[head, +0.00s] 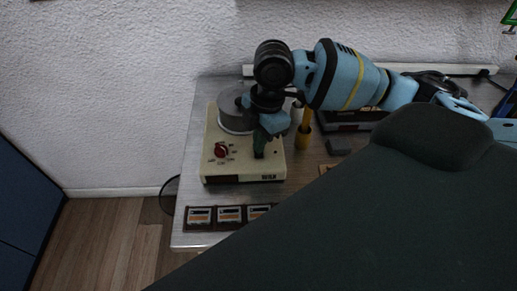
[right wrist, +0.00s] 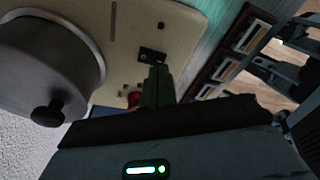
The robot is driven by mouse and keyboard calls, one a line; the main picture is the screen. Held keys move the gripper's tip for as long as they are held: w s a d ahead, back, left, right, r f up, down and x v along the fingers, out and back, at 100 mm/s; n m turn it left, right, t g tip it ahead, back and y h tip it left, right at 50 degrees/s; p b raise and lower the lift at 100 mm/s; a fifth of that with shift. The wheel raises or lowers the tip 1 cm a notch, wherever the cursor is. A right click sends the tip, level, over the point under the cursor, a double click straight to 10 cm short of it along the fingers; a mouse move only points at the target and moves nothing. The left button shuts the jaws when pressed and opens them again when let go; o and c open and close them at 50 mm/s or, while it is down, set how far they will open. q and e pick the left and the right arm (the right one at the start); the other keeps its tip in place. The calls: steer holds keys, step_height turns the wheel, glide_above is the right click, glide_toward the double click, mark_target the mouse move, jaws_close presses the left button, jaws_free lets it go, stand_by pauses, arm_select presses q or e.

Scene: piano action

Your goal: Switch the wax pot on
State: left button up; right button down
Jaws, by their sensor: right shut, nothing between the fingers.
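The wax pot is a cream box (head: 225,172) with a red dial (head: 220,150) on its top and a grey lidded pot (head: 232,118) at its back left. It stands at the left of the table. My right gripper (head: 260,152) is shut and empty, pointing down over the box's front right. In the right wrist view its green fingers (right wrist: 158,80) end beside a small black switch (right wrist: 152,55). I cannot tell whether they touch it. The red dial (right wrist: 133,98) is partly hidden behind the fingers. In the head view the gripper hides the switch. My left gripper is not in view.
A row of small framed pieces (head: 229,214) lies along the table's front edge. A yellow-handled tool (head: 304,132) stands right of the wax pot, near a grey block (head: 338,145) and a dark case (head: 350,121). A large dark shape covers the lower right. A white wall stands behind.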

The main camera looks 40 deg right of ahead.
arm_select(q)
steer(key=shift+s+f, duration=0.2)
arm_select(e)
steer(key=shift+f, duration=0.85)
stand_by(0.4)
steer(key=shift+r+p, duration=1.35)
steer(key=shift+r, duration=2.2)
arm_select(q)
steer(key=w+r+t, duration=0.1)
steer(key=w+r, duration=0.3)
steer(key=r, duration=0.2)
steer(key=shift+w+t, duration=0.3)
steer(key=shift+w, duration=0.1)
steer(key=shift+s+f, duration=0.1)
arm_select(e)
steer(key=shift+s+f, duration=0.1)
